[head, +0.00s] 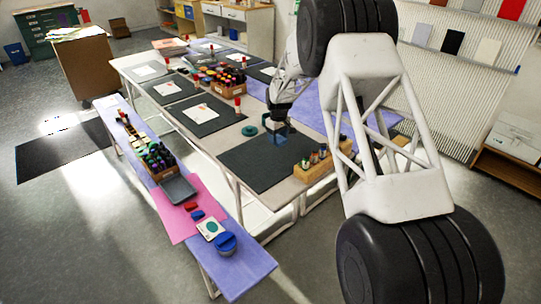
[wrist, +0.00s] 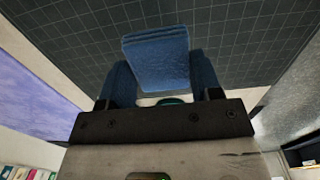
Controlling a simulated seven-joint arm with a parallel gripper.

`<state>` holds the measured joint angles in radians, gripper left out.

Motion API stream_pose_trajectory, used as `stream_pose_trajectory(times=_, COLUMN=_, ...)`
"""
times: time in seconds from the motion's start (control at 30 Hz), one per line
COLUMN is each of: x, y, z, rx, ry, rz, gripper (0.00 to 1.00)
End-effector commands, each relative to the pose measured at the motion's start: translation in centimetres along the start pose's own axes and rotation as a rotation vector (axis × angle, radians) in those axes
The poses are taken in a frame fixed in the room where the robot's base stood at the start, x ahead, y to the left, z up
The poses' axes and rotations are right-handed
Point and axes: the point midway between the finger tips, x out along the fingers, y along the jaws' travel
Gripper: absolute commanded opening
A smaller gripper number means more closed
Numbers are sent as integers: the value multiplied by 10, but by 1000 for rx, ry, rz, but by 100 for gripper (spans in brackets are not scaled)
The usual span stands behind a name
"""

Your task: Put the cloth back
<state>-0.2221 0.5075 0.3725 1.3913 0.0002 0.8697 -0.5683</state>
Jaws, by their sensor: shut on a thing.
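My gripper (wrist: 162,88) has blue fingers and is shut on a folded blue cloth (wrist: 158,62), which shows between the fingers in the wrist view. In the head view my gripper (head: 279,134) is over the dark mat (head: 256,166) at the near right end of the long table, with a small blue shape at its tip. Whether the cloth touches the mat is hard to tell.
A wooden block with bottles (head: 318,170) stands at the table's right edge. A low lilac bench (head: 245,268) in front holds a blue round tub (head: 225,243), a pink sheet (head: 172,217) and a grey tray (head: 178,189).

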Motion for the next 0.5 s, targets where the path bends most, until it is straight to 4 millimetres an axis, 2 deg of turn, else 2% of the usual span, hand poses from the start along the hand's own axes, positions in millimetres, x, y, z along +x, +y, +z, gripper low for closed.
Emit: stream_pose_trajectory(times=0.5, x=-1, y=-78, z=82, rx=2, ry=-1, rz=-1, gripper=36)
